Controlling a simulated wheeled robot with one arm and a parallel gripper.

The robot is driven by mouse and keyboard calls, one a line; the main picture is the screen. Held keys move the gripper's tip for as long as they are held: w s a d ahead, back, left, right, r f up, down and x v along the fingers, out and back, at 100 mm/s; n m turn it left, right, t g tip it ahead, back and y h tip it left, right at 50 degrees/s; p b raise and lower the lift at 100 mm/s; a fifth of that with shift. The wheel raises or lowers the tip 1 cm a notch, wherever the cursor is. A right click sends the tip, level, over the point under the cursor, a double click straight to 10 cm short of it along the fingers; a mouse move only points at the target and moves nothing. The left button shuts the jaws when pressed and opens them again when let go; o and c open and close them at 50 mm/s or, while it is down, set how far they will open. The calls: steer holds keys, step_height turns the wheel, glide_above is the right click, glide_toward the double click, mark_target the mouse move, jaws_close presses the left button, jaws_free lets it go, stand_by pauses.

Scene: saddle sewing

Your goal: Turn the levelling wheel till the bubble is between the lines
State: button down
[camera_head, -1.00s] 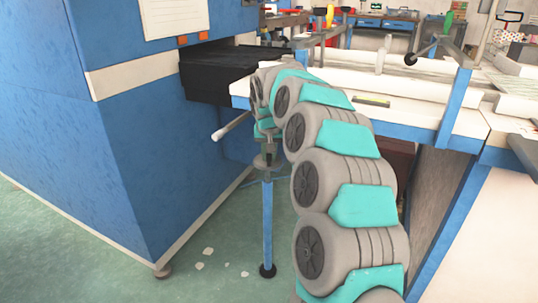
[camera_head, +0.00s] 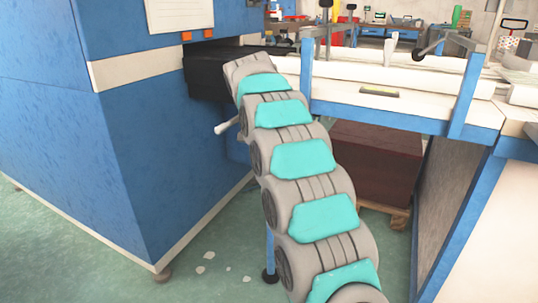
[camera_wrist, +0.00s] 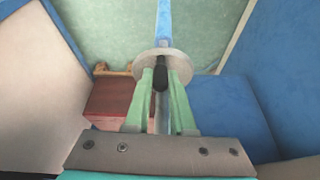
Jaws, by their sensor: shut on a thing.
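The levelling wheel (camera_wrist: 182,60) is a pale grey disc around the top of a blue leg (camera_wrist: 163,22) in the wrist view. A black handle (camera_wrist: 160,78) stands on its near side. My gripper (camera_wrist: 161,72) has pale green fingers, one on each side of this handle, and is shut on it. In the head view my arm hides the gripper and the wheel; part of the blue leg (camera_head: 269,250) shows below. The spirit level (camera_head: 380,92) is a small yellow-green strip on the white table; its bubble and lines are too small to read.
A big blue machine cabinet (camera_head: 185,150) stands close on the left, with a white lever (camera_head: 229,126) sticking out. The white table (camera_head: 430,108) with blue legs is on the right. A dark red box (camera_head: 375,160) sits on a pallet under it.

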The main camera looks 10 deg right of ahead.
steer(key=shift+w+a+m, duration=0.1)
steer(key=shift+a+m, duration=0.05)
steer(key=shift+m, duration=0.25)
steer(key=c, duration=0.8)
jaws_free()
steer(key=shift+o, duration=0.2)
steer(key=v, duration=0.7)
steer(key=shift+a+r, duration=0.15)
steer(key=shift+r, duration=0.25)
